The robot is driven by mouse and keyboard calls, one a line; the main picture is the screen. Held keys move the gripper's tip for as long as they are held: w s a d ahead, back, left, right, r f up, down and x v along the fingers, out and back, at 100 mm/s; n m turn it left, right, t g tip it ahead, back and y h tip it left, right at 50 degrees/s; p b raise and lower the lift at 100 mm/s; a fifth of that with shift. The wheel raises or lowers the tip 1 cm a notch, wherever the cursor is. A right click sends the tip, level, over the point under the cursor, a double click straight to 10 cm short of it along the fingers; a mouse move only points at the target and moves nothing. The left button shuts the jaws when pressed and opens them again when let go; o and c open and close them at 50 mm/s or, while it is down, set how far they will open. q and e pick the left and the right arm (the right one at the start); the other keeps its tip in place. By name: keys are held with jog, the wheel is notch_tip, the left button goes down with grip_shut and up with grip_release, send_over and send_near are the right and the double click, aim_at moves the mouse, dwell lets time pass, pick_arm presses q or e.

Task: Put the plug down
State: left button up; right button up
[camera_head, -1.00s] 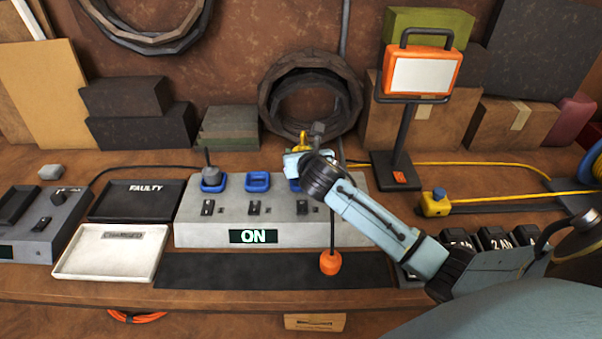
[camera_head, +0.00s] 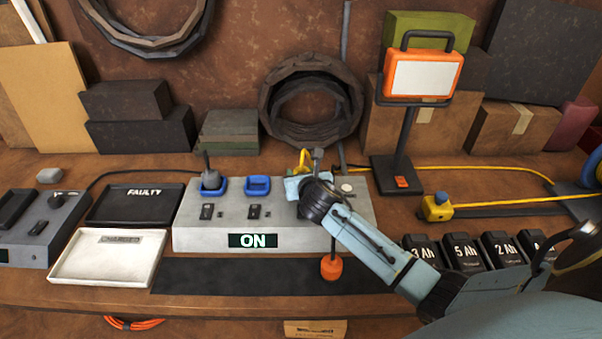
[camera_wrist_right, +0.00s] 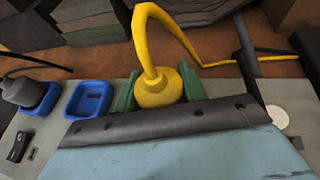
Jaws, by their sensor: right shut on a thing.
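The yellow plug (camera_wrist_right: 157,92) with its yellow cord is held between the green fingers of my right gripper (camera_wrist_right: 158,86) in the right wrist view. In the head view the plug (camera_head: 304,160) is partly hidden by the gripper (camera_head: 303,178), over the right part of the grey power panel (camera_head: 212,238). The gripper hides the panel there, so I cannot tell whether the plug touches it. A blue socket (camera_head: 258,184) to the left is empty. A grey plug (camera_head: 211,178) stands in the leftmost blue socket. My left gripper is not in view.
A black FAULTY tray (camera_head: 120,208) and a white tray (camera_head: 75,265) lie left of the panel. An orange-ended rod (camera_head: 331,267) is in front of it. A work lamp (camera_head: 421,75) stands behind to the right, with several battery packs (camera_head: 463,252) at right.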

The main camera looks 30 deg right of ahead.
jog(key=shift+s+f, duration=0.15)
jog(key=shift+f, duration=0.3)
jog(key=o, duration=1)
jog(key=shift+s+f, duration=0.2)
jog(key=shift+a, duration=0.1)
jog(key=shift+a+f, duration=0.1)
jog(key=shift+w+r, duration=0.1)
jog(key=shift+r, duration=0.35)
jog(key=shift+a+r, duration=0.1)
jog(key=shift+r, duration=0.1)
jog(key=v, duration=0.4)
jog(key=p+v, duration=0.1)
jog(key=v, duration=0.2)
jog(key=r+p+v, duration=0.1)
jog(key=v, duration=0.3)
